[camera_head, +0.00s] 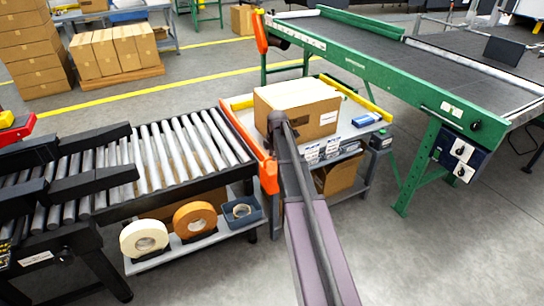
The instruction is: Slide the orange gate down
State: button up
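The orange gate (250,143) is a long orange bar at the right end of the roller conveyor, between the rollers and the packing table. It runs from the table's back left corner to a thicker orange end piece at the front. My arm reaches up from the bottom of the picture, just right of this front end. Its far end overlaps the front of a closed cardboard box (315,115) on the table. I cannot make out my gripper or its fingers, nor whether anything touches the gate.
The roller conveyor (185,145) lies left, above a shelf with tape rolls (195,221). The packing table (345,138) also holds a blue item (367,119). A green-framed belt conveyor (400,85) stands right, with another orange piece (260,32) at its far left end. Open floor lies front right.

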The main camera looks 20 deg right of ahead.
aim_at(273, 166)
grip_shut()
notch_tip(273, 166, down, 5)
jog(key=b, duration=0.5)
jog(key=shift+f, duration=0.2)
jog(key=shift+s, duration=0.1)
jog(key=o, duration=0.7)
grip_release()
jog(key=shift+f, duration=0.1)
